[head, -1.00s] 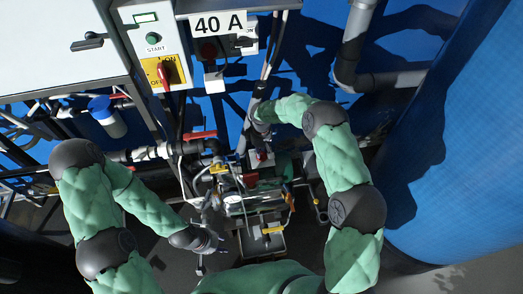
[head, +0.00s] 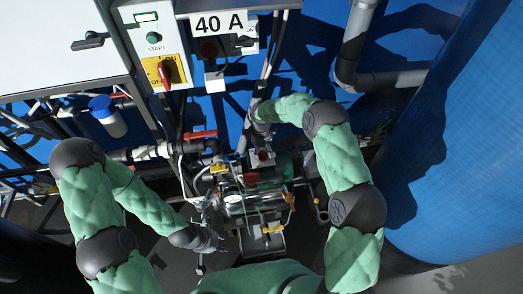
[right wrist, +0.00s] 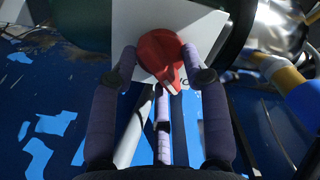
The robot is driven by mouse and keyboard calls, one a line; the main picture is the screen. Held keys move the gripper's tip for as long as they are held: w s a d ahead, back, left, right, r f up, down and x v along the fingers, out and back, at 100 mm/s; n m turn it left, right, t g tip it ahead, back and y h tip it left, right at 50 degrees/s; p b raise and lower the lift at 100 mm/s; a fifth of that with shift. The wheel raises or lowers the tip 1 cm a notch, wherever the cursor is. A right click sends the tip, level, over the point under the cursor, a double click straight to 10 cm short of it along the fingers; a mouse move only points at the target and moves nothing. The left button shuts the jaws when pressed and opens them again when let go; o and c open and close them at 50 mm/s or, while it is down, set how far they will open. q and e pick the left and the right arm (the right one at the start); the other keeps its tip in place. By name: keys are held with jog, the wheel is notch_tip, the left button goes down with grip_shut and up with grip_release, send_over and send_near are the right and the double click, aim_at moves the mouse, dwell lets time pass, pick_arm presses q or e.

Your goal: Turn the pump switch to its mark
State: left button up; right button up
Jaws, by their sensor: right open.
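The pump switch (head: 262,154) is a red knob on a small pale box above the pump in the head view. In the right wrist view the red knob (right wrist: 160,55) sits on a white plate, its white-tipped end pointing down and slightly right. Dark lettering beside it is partly hidden by a finger. My right gripper (head: 260,137) is open, its fingers (right wrist: 163,75) on either side of the knob; I cannot tell whether they touch it. My left gripper (head: 212,245) hangs low left of the pump, away from the switch, too small to read its jaws.
The pump assembly (head: 255,200) with pipes and yellow-handled valves stands below. A panel with a red rotary switch (head: 166,73) and green START button (head: 153,38) is at upper left, beside a "40 A" sign (head: 219,24). A large blue tank (head: 450,150) fills the right.

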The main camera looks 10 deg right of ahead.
notch_tip(320, 180, up, 12)
dwell(0.5)
dwell(0.5)
